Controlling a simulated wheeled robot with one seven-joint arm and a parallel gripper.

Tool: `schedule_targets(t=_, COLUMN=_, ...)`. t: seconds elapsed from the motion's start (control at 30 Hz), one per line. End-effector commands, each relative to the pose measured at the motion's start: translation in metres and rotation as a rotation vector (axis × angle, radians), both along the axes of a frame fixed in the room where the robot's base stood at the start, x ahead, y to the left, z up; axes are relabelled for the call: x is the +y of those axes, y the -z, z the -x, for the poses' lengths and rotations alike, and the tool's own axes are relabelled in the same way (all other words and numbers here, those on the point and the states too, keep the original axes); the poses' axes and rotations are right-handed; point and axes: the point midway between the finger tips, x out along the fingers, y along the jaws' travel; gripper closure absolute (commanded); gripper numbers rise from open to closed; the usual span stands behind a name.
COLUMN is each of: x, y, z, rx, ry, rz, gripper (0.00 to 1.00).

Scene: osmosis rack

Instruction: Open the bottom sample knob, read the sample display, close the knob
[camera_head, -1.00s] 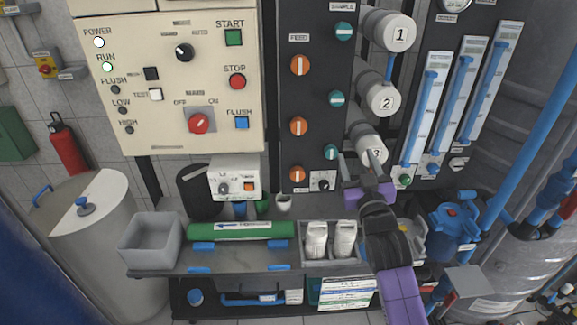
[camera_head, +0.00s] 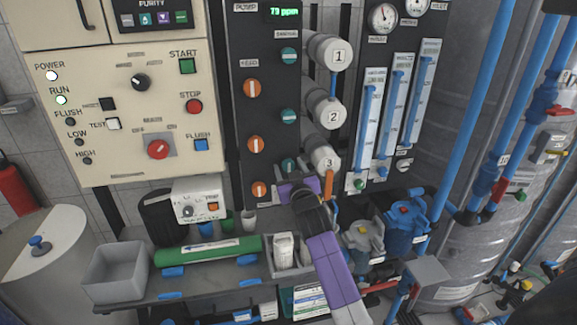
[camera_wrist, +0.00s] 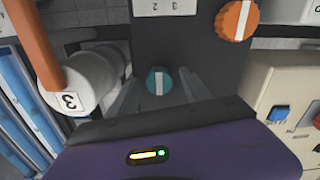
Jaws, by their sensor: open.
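The bottom sample knob (camera_head: 288,164) is a teal disc with a white bar, low on the dark panel (camera_head: 268,85); my gripper partly covers it in the head view. In the wrist view the knob (camera_wrist: 157,80) faces me with its bar roughly upright. My gripper (camera_wrist: 155,98) is open, its two fingers on either side of the knob and nothing held; I cannot tell whether they touch it. In the head view my gripper (camera_head: 292,180) is just below the knob. The sample display (camera_head: 286,12) at the top shows green digits, apparently 73 ppm; the second digit is unclear.
White cylinder 3 (camera_head: 322,155) and an orange pipe (camera_head: 328,185) are close to the right of my gripper. Orange feed knobs (camera_head: 254,145) are at left on the panel. Below are a green tube (camera_head: 210,249) and a grey bin (camera_head: 115,272) on a shelf.

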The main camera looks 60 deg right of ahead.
Motion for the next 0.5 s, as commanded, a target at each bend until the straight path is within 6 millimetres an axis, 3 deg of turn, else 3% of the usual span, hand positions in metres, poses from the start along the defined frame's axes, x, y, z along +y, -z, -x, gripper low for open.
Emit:
schedule_targets(t=0.37, x=-0.0045, y=0.0, z=-0.0043, rx=-0.001, ry=-0.001, rz=0.001, gripper=0.44)
schedule_targets(t=0.5, x=-0.0044, y=0.0, z=-0.0042, rx=-0.001, ry=-0.001, rz=0.001, gripper=0.72)
